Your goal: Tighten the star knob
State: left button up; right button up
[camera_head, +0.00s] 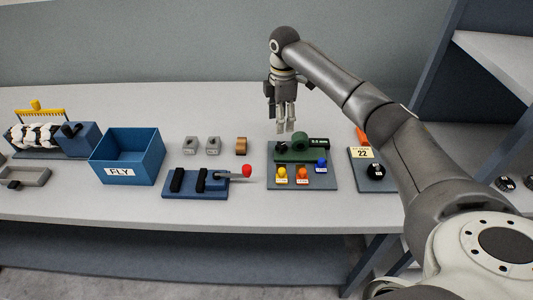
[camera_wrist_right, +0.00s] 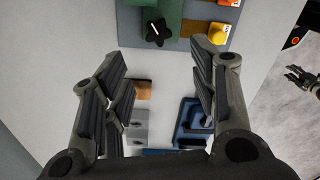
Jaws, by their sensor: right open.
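The black star knob (camera_head: 282,147) is at the left end of a green fixture (camera_head: 308,147) marked with a size in mm, on a grey board. In the right wrist view the star knob (camera_wrist_right: 155,33) shows its lobes, ahead of the fingers and apart from them. My right gripper (camera_head: 285,127) is open and empty, pointing down above the knob's side of the fixture; its fingers frame the right wrist view (camera_wrist_right: 160,62). A small dark gripper over the floor, seemingly my left one (camera_wrist_right: 299,76), shows at the right wrist view's right edge; its jaws are too small to judge.
The board also holds yellow, orange and blue knobs (camera_head: 282,174). To the left are a blue toggle clamp (camera_head: 196,184) with a red-tipped handle, small blocks (camera_head: 213,146) and a blue FLY bin (camera_head: 125,156). A board with a 22 card (camera_head: 361,153) is at right.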

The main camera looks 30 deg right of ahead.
pick_arm(q)
jog(key=w+d+r+p, duration=0.1)
jog(key=w+d+r, duration=0.1)
jog(key=w+d, duration=0.15)
pick_arm(e)
send_over(280, 144)
jog(key=f, duration=0.5)
jog(key=shift+s+d+f, duration=0.1)
jog(key=shift+s+d, duration=0.1)
jog(key=f, duration=0.4)
jog(key=shift+a+f+p, duration=0.15)
jog(key=shift+a+p, duration=0.15)
jog(key=shift+p, duration=0.05)
jog(key=shift+f, duration=0.35)
jog(key=shift+c, duration=0.8)
jog(key=c, duration=0.9)
jog(key=shift+o, duration=0.2)
jog(key=shift+r, duration=0.1)
jog(key=m+p, duration=0.2)
jog(key=shift+r+m+p, duration=0.15)
jog(key=shift+m+p, duration=1.05)
jog(key=shift+m, duration=0.3)
pick_arm(q)
notch_tip(280, 144, up, 6)
jog(key=s+a+p, duration=0.1)
jog(key=s, duration=0.1)
jog(key=shift+a, duration=0.35)
pick_arm(e)
jog(key=shift+w+d+m, duration=0.1)
jog(key=shift+m, duration=1.2)
